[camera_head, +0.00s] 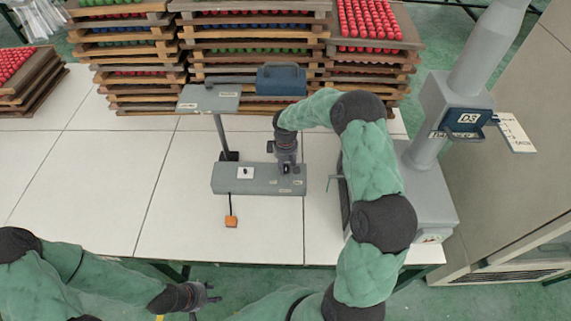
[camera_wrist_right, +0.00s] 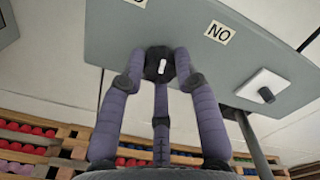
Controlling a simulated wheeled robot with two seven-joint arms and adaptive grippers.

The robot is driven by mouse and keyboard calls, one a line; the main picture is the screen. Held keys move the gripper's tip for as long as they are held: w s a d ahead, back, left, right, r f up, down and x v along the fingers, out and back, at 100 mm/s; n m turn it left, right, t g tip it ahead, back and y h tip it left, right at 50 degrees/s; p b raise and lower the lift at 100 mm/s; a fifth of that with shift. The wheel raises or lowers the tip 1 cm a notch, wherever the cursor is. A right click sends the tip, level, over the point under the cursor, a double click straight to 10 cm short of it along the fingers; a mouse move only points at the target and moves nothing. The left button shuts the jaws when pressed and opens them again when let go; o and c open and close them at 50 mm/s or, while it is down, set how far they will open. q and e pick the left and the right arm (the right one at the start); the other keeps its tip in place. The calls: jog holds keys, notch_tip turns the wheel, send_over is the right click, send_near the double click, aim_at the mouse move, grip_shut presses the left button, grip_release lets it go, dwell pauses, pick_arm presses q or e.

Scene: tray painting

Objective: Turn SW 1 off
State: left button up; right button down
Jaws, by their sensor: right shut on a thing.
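A grey control box (camera_head: 235,180) stands on the white table under a post with a grey head. My right gripper (camera_head: 288,168) reaches down onto its right part. In the right wrist view the fingers (camera_wrist_right: 160,75) are closed around a black knob (camera_wrist_right: 158,53) with a white mark, on the grey panel (camera_wrist_right: 260,50). I cannot read a "SW 1" label. A white plate with a small black toggle (camera_wrist_right: 264,92) sits farther right on the panel. My left gripper (camera_head: 212,295) is open and empty in front of the table.
Stacked wooden trays (camera_head: 250,35) with red and green pieces stand behind. A grey machine labelled D3 (camera_head: 430,185) is at right.

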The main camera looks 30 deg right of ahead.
aim_at(285, 168)
jog(key=n+p, duration=0.2)
jog(key=n, duration=0.5)
dwell(0.5)
jog(key=c, duration=0.9)
grip_release()
jog(key=shift+r, duration=0.15)
notch_tip(285, 168, up, 12)
jog(key=shift+f, duration=0.25)
